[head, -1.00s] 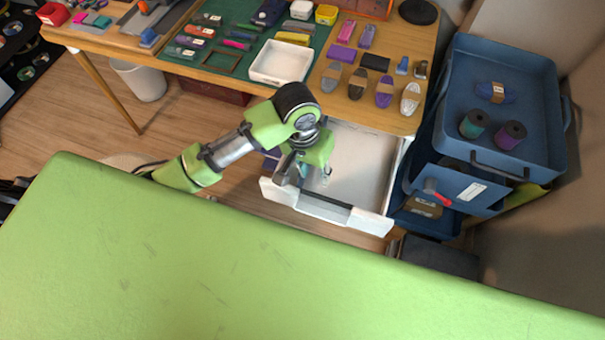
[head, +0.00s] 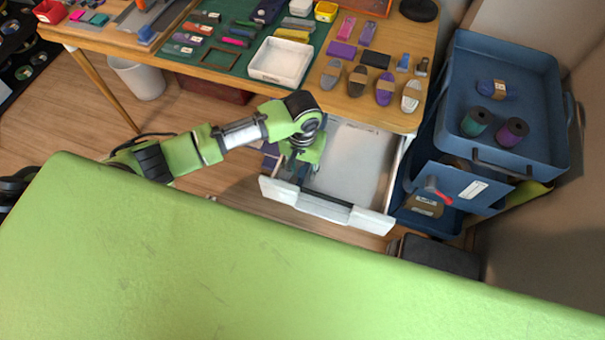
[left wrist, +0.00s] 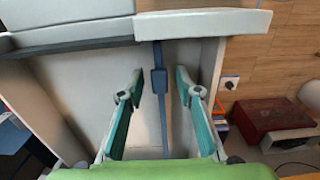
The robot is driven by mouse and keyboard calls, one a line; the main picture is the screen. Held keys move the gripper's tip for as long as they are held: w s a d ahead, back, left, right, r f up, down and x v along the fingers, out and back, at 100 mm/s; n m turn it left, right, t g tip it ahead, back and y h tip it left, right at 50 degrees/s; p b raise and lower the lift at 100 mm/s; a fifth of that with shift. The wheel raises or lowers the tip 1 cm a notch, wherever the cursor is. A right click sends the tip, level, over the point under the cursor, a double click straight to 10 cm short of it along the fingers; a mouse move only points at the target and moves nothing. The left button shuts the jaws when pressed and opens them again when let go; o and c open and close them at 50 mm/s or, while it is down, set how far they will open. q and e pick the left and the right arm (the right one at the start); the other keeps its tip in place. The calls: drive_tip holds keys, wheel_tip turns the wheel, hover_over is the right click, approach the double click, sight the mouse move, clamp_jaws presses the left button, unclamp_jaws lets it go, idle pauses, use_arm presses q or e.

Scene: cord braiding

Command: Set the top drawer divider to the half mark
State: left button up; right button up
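The top drawer (head: 370,222) is pulled out, white inside, with a dark strip along its front. In the left wrist view the drawer's front (left wrist: 210,22) is at the top. A slim blue-grey divider (left wrist: 163,120) with a small block on it runs front to back, close to the side wall on the right of that view. My left gripper (left wrist: 159,84) is open, its teal fingers on either side of the divider, with gaps showing. In the head view my left gripper (head: 298,170) is at the drawer's left part and hides the divider. No half mark is readable. My right gripper is not in view.
The desk (head: 300,112) above the drawer holds a white tray (head: 281,61), shoe-shaped pieces and small tools. A blue cart (head: 550,130) with spools stands close on the right. A red box (left wrist: 272,120) is under the desk. A green surface (head: 200,260) fills the foreground.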

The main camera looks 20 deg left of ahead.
sight(331, 190)
use_arm(q)
drive_tip(key=shift+f, duration=1.4)
clamp_jaws()
drive_tip(key=shift+d+r, duration=0.1)
drive_tip(key=shift+d, duration=0.2)
drive_tip(key=d+p, duration=0.2)
drive_tip(key=d, duration=0.6)
drive_tip(key=shift+s, duration=0.15)
unclamp_jaws()
